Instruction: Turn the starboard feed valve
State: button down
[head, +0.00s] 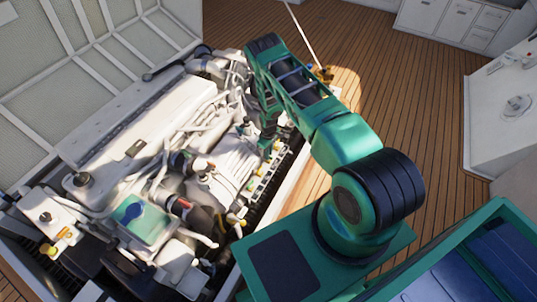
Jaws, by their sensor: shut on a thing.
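My gripper (267,143) points down at the right side of the white engine (150,110), at the end of my green arm. It is shut on a small valve handle in a row of fittings, which I take to be the starboard feed valve. The fingers and my arm hide most of that handle, and its turn angle is too small to tell. Small yellow-tipped fittings (276,146) show right beside the fingers. More small fittings run along the pale rail (262,181) just below.
Hoses and pipes crowd around the gripper. The hatch's pale edge (297,178) runs along the right.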

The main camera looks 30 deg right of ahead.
jog(key=shift+w+d+r+n, duration=0.1)
jog(key=shift+w+n, duration=0.25)
jog(key=shift+n, duration=0.35)
jog(key=c, duration=1.8)
grip_release()
jog(key=shift+o, duration=0.2)
jog(key=shift+s, duration=0.15)
notch_tip(320, 180, up, 11)
jog(key=shift+f, duration=0.2)
